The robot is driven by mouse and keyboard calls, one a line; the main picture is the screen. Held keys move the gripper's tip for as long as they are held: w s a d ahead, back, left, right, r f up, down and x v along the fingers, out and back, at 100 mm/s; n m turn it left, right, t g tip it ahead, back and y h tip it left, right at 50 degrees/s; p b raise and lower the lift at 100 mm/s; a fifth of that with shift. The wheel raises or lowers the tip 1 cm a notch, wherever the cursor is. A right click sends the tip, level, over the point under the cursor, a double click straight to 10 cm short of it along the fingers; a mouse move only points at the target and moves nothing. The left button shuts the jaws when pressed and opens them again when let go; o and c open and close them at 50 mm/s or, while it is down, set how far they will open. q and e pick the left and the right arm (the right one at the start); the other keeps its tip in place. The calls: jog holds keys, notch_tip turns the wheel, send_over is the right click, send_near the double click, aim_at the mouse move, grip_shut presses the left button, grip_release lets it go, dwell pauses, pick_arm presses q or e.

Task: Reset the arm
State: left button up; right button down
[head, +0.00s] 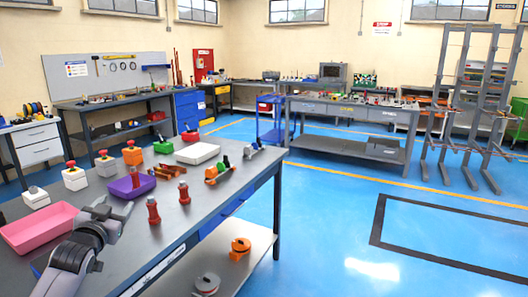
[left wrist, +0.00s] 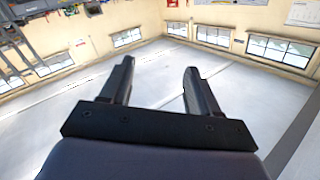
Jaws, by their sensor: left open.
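My left arm (head: 75,255) comes in at the bottom left of the head view, bent above the near workbench (head: 215,215). My left gripper (head: 115,209) is at its upper end, left of a red post-like piece (head: 153,210) and right of the pink tray (head: 42,229). The left wrist view shows its two dark fingers (left wrist: 159,66) spread apart with nothing between them. My right gripper is not in view.
The bench holds a purple tray (head: 130,186), several white and orange boxes with red knobs, a second red piece (head: 184,192), a white plate (head: 197,153) and an orange-and-green tool (head: 218,171). Clear blue floor (head: 325,205) lies right of the bench. A grey rack (head: 470,110) stands farther right.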

pick_arm(q)
jog(key=s+d+f+g+h, duration=0.1)
jog(key=s+d+f+g, duration=0.1)
jog(key=s+d+f, duration=0.6)
jog(key=s+d+f+g+h, duration=0.1)
jog(key=s+f+h, duration=0.1)
jog(key=s+f, duration=0.75)
jog(key=s+d+f+g, duration=0.1)
jog(key=s+d+f, duration=0.1)
jog(key=s+f, duration=0.2)
jog(key=s+d+f+g, duration=0.1)
jog(key=s+d+f, duration=0.2)
jog(key=s, duration=0.6)
jog(key=s+d+f+g+h, duration=0.1)
jog(key=s+d+f+g, duration=0.1)
jog(key=s+f, duration=0.3)
jog(key=s+d, duration=0.1)
jog(key=s, duration=0.1)
jog(key=shift+s, duration=0.3)
